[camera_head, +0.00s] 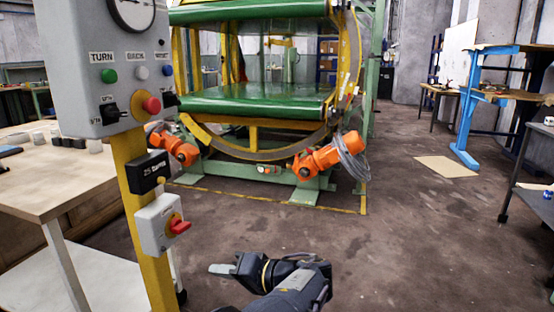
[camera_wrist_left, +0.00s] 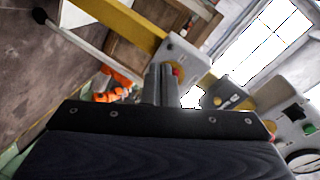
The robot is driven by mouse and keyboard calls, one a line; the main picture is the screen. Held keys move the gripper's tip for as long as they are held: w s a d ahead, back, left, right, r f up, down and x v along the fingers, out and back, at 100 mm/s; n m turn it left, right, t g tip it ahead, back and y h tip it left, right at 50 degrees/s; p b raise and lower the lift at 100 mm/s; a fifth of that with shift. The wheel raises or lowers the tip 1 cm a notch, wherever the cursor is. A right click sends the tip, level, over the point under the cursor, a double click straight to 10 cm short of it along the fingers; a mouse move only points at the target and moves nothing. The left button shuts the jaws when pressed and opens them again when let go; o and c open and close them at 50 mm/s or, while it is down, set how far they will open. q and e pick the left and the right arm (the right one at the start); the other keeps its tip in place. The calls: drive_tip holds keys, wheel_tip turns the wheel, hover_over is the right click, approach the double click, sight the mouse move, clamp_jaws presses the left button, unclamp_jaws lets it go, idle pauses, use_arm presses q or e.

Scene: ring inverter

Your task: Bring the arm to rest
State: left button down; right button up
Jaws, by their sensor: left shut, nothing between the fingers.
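My left gripper (camera_head: 220,269) is shut and empty in the lower middle of the head view, with my dark forearm running right from it. It points left, toward the yellow post (camera_head: 143,225) of the control panel, and looks apart from it. In the left wrist view the closed fingers (camera_wrist_left: 160,84) show in the middle, with the grey switch box (camera_wrist_left: 188,62) behind them. My right gripper is not in view.
The grey control panel (camera_head: 96,75) and the switch box with a red knob (camera_head: 158,224) stand left of my gripper. A wooden-topped table (camera_head: 55,185) is at the left. The green ring machine (camera_head: 255,103) stands behind.

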use_arm(q)
drive_tip(key=s+a+f+g+h, duration=0.6)
drive_tip(key=s+a+f+h, duration=0.2)
drive_tip(key=s+a+h, duration=0.4)
drive_tip(key=s+d+r+t+h, duration=0.1)
drive_tip(key=s+t+h, duration=0.2)
drive_tip(key=s, duration=0.5)
drive_tip(key=s+d+r+t+h, duration=0.1)
drive_tip(key=s+d+t+h, duration=0.15)
drive_tip(key=s, duration=0.55)
wheel_tip(320, 180, up, 34)
drive_tip(key=p, duration=3.4)
drive_tip(key=shift+s+a+n, duration=0.2)
drive_tip(key=shift+s+n, duration=0.05)
drive_tip(key=shift+n, duration=0.05)
drive_tip(key=shift+r+h, duration=0.1)
drive_tip(key=shift+h, duration=0.15)
